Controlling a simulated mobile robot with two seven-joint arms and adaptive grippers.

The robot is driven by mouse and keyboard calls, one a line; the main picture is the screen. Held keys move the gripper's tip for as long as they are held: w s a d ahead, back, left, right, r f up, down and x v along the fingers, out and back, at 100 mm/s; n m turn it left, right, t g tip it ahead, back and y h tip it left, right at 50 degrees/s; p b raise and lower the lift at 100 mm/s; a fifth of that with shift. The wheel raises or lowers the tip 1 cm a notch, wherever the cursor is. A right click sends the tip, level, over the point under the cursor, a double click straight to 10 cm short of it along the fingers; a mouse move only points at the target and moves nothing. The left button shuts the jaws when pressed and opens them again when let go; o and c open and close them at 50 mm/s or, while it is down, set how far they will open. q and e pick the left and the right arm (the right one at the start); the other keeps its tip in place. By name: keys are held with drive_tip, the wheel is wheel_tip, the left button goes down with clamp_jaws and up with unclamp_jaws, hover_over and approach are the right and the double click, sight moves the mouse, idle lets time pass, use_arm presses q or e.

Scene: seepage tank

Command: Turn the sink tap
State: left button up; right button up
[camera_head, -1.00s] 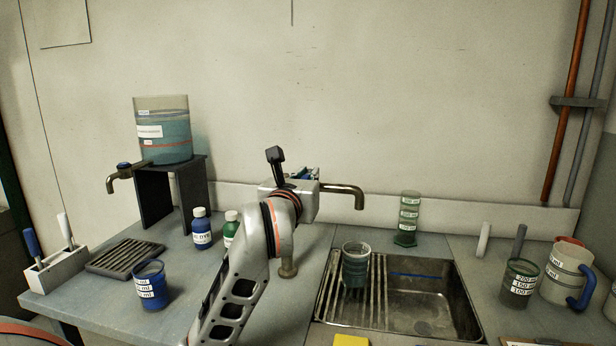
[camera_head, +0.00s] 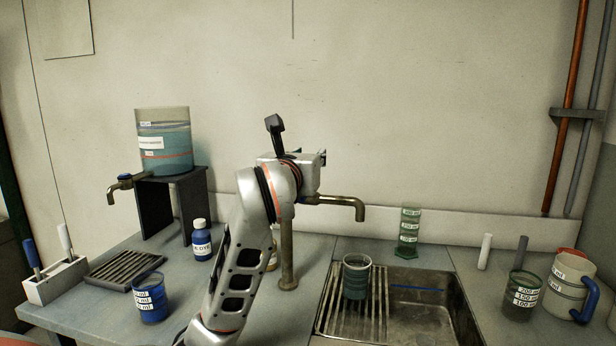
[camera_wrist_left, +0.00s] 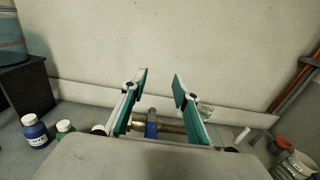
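The sink tap has a brass spout (camera_head: 340,202) pointing right towards the sink and a brass post (camera_head: 288,262) on the counter. My left arm hides the tap's top in the head view. In the left wrist view, the tap's blue handle (camera_wrist_left: 151,127) and brass body (camera_wrist_left: 171,127) show low between the fingers. My left gripper (camera_wrist_left: 160,88) is open, one finger on each side. I cannot tell whether a finger touches the handle. In the head view, its fingers are mostly hidden behind my wrist. My right gripper is not in view.
The metal sink (camera_head: 425,312) holds a beaker (camera_head: 356,278) on its ribbed drainer. A green measuring cylinder (camera_head: 409,232) stands behind it. A blue dye bottle (camera_head: 201,243) and tank stand (camera_head: 180,205) are left of my arm. The wall (camera_head: 400,100) is close behind the tap.

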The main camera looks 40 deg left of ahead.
use_arm(q)
drive_tip(key=shift+r, duration=1.45)
drive_tip(key=shift+f, duration=0.1)
